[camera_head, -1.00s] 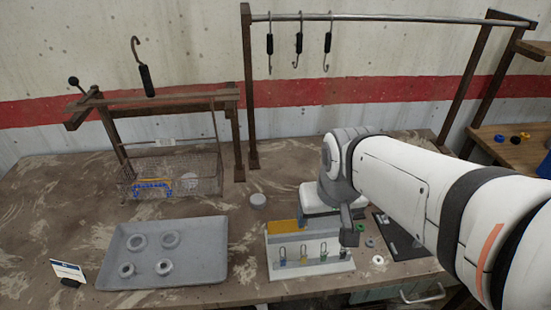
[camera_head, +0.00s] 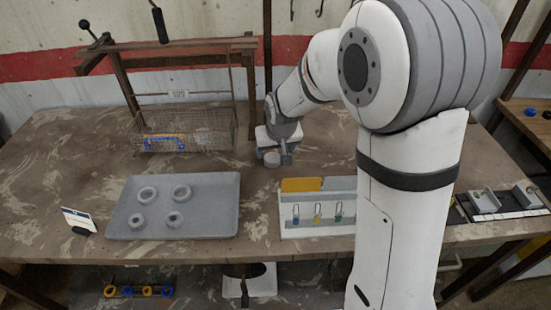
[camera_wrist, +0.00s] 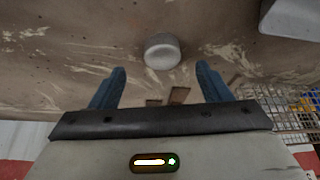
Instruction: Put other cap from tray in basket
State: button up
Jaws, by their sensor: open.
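A round grey cap (camera_head: 272,159) lies on the bench right of the basket, outside the tray. It also shows in the wrist view (camera_wrist: 162,50), ahead of and between my fingers. My gripper (camera_head: 286,156) is open and empty beside this cap; its two blue fingers (camera_wrist: 158,80) stand apart in the wrist view. The grey tray (camera_head: 205,220) holds several round grey pieces with hollow or ringed tops, and a corner of it shows in the wrist view (camera_wrist: 292,18). The wire basket (camera_head: 215,128) stands behind the tray, with a blue and yellow item (camera_head: 165,142) in it.
A wooden frame (camera_head: 180,48) rises over the basket, with a post close behind my gripper. A holder with small coloured tags (camera_head: 318,228) stands at the bench front. A small sign (camera_head: 78,220) stands left of the tray. Bare bench lies between tray and basket.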

aim_at(272, 157)
jog(key=shift+p+x, duration=0.3)
jog(key=shift+x, duration=2.3)
jog(key=shift+w+a, duration=0.15)
jog(key=shift+c, duration=0.4)
jog(key=c, duration=1.1)
jog(key=shift+o, duration=0.2)
jog(key=shift+r, duration=0.1)
